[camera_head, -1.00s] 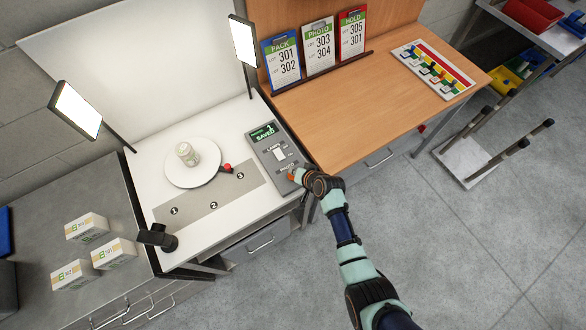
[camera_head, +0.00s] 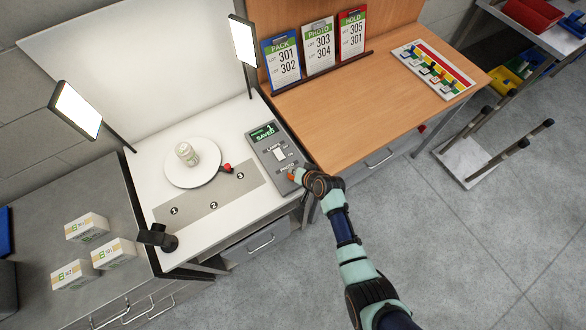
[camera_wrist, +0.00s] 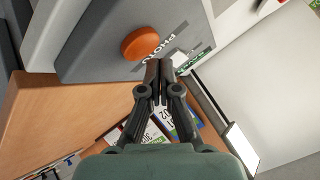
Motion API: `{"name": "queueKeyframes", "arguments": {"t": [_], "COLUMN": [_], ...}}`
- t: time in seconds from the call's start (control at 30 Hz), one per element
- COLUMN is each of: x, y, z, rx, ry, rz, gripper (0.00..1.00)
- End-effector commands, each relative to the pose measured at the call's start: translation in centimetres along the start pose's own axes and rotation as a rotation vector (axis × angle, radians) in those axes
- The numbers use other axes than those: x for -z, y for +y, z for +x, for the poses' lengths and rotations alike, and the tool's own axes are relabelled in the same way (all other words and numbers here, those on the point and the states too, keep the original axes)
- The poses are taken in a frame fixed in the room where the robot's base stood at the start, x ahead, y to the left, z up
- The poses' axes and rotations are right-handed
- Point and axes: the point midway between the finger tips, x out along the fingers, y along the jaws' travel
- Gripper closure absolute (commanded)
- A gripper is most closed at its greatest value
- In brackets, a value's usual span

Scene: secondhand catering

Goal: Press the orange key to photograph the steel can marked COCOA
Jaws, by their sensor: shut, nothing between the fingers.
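The orange key (camera_wrist: 142,44) sits beside the word PHOTO on the grey control panel (camera_head: 260,144); in the wrist view it stands raised, apart from my fingertips. My gripper (camera_wrist: 153,68) is shut and empty, close to the panel. In the head view my gripper (camera_head: 299,176) is at the panel's front right corner and partly hides the orange key. The panel's green display (camera_head: 263,132) reads SAVED with a digit above that looks like 1. A pale can (camera_head: 187,154) stands on the white round turntable (camera_head: 176,178); its label is too small to read.
A red knob (camera_head: 227,168) sits at the turntable's edge. A grey strip (camera_head: 190,214) numbered 1 to 3 lies in front. A small black camera (camera_head: 158,238) stands at the front corner. Two lamps (camera_head: 243,42) flank the white backdrop. Boxes (camera_head: 87,227) stand at left.

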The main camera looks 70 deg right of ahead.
Motion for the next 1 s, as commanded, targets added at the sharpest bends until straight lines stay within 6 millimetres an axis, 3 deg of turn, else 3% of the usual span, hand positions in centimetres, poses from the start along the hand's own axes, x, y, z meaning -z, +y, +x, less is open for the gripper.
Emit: {"name": "queueKeyframes", "arguments": {"t": [1.0], "x": [-0.67], "y": [0.67], "z": [0.94], "rx": [0.000], "ry": [0.000], "rz": [0.000], "gripper": [1.00]}}
